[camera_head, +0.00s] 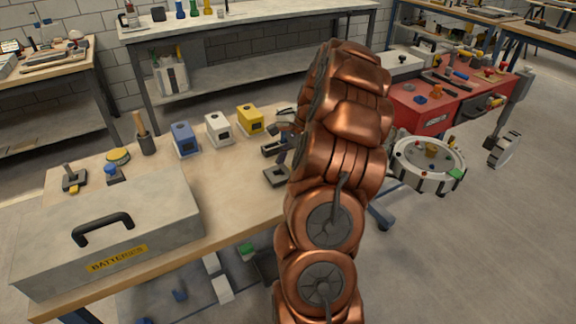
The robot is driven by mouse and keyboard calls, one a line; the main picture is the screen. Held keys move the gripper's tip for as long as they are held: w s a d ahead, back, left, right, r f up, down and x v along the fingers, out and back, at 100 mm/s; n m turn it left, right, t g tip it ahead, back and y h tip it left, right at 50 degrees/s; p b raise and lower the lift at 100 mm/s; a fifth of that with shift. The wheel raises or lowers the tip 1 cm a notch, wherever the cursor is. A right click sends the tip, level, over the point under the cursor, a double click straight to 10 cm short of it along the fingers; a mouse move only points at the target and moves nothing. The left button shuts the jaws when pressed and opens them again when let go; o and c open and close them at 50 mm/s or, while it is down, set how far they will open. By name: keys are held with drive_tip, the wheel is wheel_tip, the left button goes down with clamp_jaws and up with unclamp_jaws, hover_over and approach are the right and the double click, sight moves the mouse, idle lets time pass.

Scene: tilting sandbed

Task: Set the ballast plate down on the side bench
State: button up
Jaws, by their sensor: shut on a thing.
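My copper arm rises through the middle of the view and bends over the wooden bench (230,190), which I take to be the side bench. My gripper (276,147) shows only in part, dark and grey, at the left edge of the arm. It is shut on what looks like the ballast plate (276,177), a small dark, flat, square piece just below the fingers. The plate is over the bench's right part, roughly level. I cannot tell whether it touches the top. The arm hides the right side of the gripper.
Blue (185,140), white (218,129) and yellow (250,119) boxes line the bench's back. A grey battery case (110,235) fills its front left. Bare wood lies between the case and the plate. A round white-rimmed tray (428,166) and a red cabinet (425,112) stand right.

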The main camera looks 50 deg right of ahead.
drive_tip(key=shift+f, duration=0.5)
idle(0.7)
drive_tip(key=o, duration=1.3)
drive_tip(key=shift+c, duration=0.2)
drive_tip(key=shift+r+p, duration=1.6)
drive_tip(key=shift+r, duration=2.45)
